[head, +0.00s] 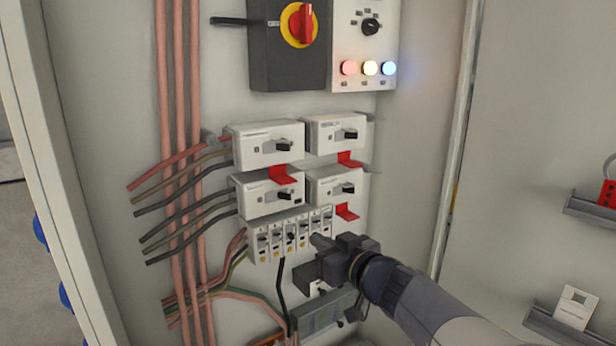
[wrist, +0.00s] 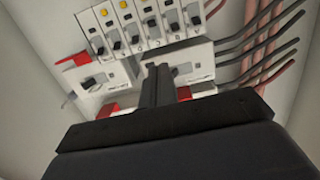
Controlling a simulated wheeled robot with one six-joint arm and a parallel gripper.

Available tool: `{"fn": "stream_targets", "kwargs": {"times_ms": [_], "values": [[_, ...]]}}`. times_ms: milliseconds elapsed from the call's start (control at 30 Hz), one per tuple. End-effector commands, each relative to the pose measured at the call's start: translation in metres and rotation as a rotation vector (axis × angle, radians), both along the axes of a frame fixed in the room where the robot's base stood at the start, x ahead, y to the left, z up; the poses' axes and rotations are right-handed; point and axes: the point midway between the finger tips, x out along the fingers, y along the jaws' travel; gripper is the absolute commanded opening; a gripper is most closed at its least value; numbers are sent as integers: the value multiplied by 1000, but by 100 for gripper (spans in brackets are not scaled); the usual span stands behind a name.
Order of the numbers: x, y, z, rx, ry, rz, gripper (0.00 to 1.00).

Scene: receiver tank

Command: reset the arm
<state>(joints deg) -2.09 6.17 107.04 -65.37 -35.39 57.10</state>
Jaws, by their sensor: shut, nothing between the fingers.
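My gripper (head: 322,243) reaches in from the lower right of the head view, with its fingers together and nothing between them. Its tip stands in front of the right end of the row of small breakers (head: 290,236). I cannot tell whether it touches them. In the wrist view the shut fingers (wrist: 157,84) point toward the breaker row (wrist: 140,22) and the larger breaker boxes, which appear upside down there. The gripper body hides the lower part of the wrist view.
Larger white breakers (head: 262,143) with red tabs sit above the row. A black isolator with a red knob (head: 301,24) and indicator lamps (head: 370,68) are higher up. Pink and dark cables (head: 165,130) run down the left. Shelves (head: 592,207) are on the right wall.

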Motion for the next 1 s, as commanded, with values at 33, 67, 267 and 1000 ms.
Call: {"fn": "stream_targets", "kwargs": {"times_ms": [33,67,267,1000], "values": [[2,2,0,0,0,1,0],[4,3,-1,0,0,2,0],[25,18,-4,-1,2,3,0],[59,44,-27,75,-112,14,0]]}}
